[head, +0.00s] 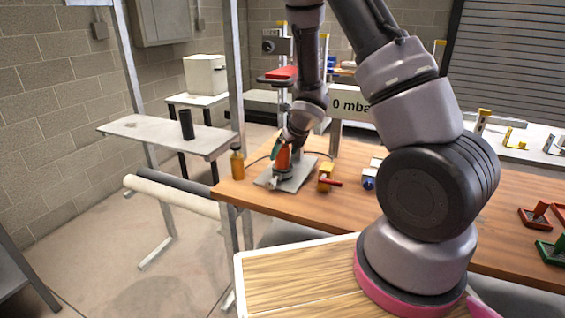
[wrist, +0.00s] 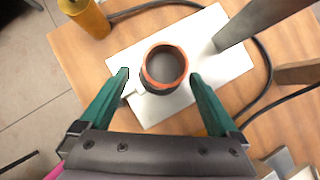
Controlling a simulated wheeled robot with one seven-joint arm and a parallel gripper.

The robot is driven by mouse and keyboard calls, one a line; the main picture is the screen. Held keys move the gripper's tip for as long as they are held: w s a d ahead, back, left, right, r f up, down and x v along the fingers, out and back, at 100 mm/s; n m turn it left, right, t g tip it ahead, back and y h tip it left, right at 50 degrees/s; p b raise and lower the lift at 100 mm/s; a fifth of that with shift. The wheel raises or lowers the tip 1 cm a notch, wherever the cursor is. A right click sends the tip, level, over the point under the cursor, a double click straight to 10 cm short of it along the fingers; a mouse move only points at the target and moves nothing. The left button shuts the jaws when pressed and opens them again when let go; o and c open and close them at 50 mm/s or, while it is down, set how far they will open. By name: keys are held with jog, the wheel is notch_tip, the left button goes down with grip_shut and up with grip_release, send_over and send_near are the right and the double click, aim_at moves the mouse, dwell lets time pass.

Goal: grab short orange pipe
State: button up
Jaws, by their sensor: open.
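The short orange pipe (wrist: 165,66) stands upright on a pale square plate (wrist: 218,82), seen from above in the wrist view as an orange ring with a dark lower part. In the head view the orange pipe (head: 283,158) is on the plate (head: 298,182) near the left end of the wooden table, partly hidden by my gripper. My gripper (wrist: 159,76) is open, with one green finger on each side of the pipe. A gap shows between each fingertip and the pipe; the exact height above it is hard to tell.
An amber bottle-like object (head: 237,162) stands left of the plate. A yellow valve with a red handle (head: 326,178) is to its right. A dark cable (wrist: 262,70) curves around the plate.

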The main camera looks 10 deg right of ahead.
aim_at(282, 158)
jog(key=x, duration=0.4)
jog(key=shift+w+d+f, duration=0.1)
jog(key=shift+d+f, duration=0.05)
jog(key=shift+f, duration=0.05)
jog(key=c, duration=1.5)
jog(key=shift+r, duration=0.1)
